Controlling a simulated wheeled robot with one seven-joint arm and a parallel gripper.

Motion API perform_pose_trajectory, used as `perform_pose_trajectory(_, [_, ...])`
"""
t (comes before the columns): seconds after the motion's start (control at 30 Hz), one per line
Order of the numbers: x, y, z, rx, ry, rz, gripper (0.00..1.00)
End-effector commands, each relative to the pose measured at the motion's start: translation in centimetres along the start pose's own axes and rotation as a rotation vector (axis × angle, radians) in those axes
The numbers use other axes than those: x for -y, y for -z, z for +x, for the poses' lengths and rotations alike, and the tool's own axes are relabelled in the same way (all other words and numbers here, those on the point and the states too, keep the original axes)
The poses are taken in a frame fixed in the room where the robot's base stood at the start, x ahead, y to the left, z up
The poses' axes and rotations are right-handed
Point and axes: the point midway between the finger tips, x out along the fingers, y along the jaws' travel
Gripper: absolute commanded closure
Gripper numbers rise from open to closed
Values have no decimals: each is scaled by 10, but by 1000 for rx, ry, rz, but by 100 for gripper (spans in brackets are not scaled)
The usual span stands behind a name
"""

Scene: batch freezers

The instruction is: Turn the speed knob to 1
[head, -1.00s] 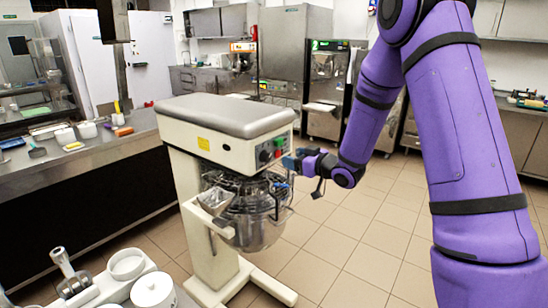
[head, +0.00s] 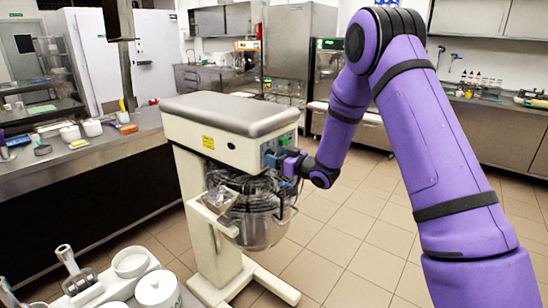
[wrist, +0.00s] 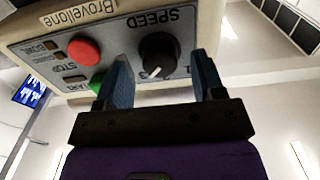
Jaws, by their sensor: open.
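The black speed knob (wrist: 158,55) is on the grey control panel (wrist: 185,88) of the mixer, which shows upside down in the wrist view. Its white pointer aims toward the bottom of that picture. A "1" is printed right of the pointer, beside the right finger; another number by the pointer is hard to read. My gripper (wrist: 162,62) is open, one blue finger on each side of the knob, with visible gaps. In the head view my gripper (head: 284,162) is at the front panel of the cream mixer (head: 225,135) and hides the knob.
A red button (wrist: 83,51) and a green button (wrist: 97,82) are left of the knob, the green one close to the left finger. The wire-guarded bowl (head: 255,215) is below my gripper. Open tiled floor (head: 350,235) lies right of the mixer.

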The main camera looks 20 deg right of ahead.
Motion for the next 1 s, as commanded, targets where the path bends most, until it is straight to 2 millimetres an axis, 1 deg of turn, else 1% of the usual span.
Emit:
perform_pose_trajectory(0.03, [0, 0, 5, 0, 1, -1, 38])
perform_pose_trajectory(0.17, [0, 0, 12, 0, 1, -1, 38])
perform_pose_trajectory(0.47, [0, 0, 13, 0, 0, 0, 38])
perform_pose_trajectory(0.5, [0, 0, 13, 0, 0, 0, 47])
perform_pose_trajectory(0.57, [0, 0, 13, 0, 0, 0, 61])
perform_pose_trajectory(0.6, [0, 0, 13, 0, 0, 0, 70])
perform_pose_trajectory(0.63, [0, 0, 13, 0, 0, 0, 77])
perform_pose_trajectory(0.87, [0, 0, 13, 0, 0, -9, 77])
perform_pose_trajectory(1.0, [0, 0, 13, 0, 0, -45, 77])
